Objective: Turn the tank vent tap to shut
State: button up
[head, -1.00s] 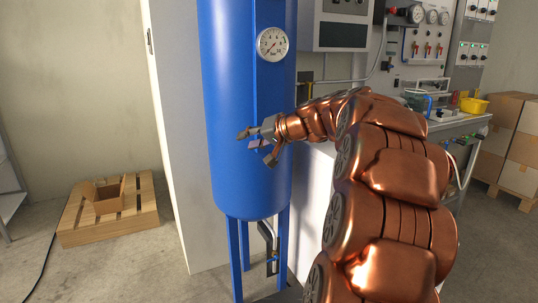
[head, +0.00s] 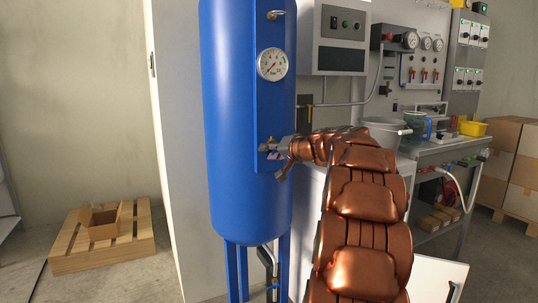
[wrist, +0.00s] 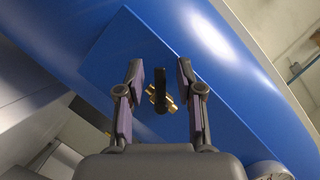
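The blue tank (head: 232,110) stands upright left of my arm. A small brass tap with a dark handle (wrist: 160,98) sits on the tank's flat blue plate, and its brass top also shows in the head view (head: 271,140). No label shows whether it is the vent tap. My gripper (wrist: 160,66) is open, with one finger on each side of this tap and gaps between. In the head view my gripper (head: 268,157) is close to the plate, below the gauge. The fingers partly hide the tap there.
A round gauge (head: 272,64) is above the tap, and another small fitting (head: 275,14) is near the top. A pipe with a blue-handled valve (head: 271,285) is under the tank. A bench (head: 455,143) stands at the right, and a pallet (head: 140,240) lies left.

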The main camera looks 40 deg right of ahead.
jog(key=shift+w, duration=0.2)
grip_shut()
dwell(0.4)
